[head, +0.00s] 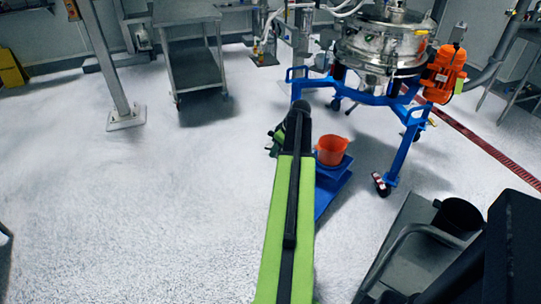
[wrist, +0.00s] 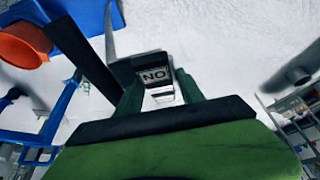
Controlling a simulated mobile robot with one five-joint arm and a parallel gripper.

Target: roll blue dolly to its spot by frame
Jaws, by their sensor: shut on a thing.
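The blue dolly (head: 327,196) is on the floor in the middle of the head view, partly hidden behind my arm. An orange bucket (head: 331,150) stands on it. In the wrist view the dolly (wrist: 92,14) is at the top left, with the bucket (wrist: 22,45) at the left edge. My gripper (wrist: 158,88) is shut on the dolly's grey handle (wrist: 137,65), which has a label reading "NO". In the head view my gripper (head: 277,138) is mostly hidden by my arm. The blue sifter frame (head: 405,150) stands just behind and right of the dolly.
The steel sifter (head: 383,42) with an orange motor (head: 444,73) sits on the frame. A frame leg ends in a caster (head: 381,184) right of the dolly. A steel cart (head: 191,65) and a post (head: 110,65) stand back left. The left floor is clear.

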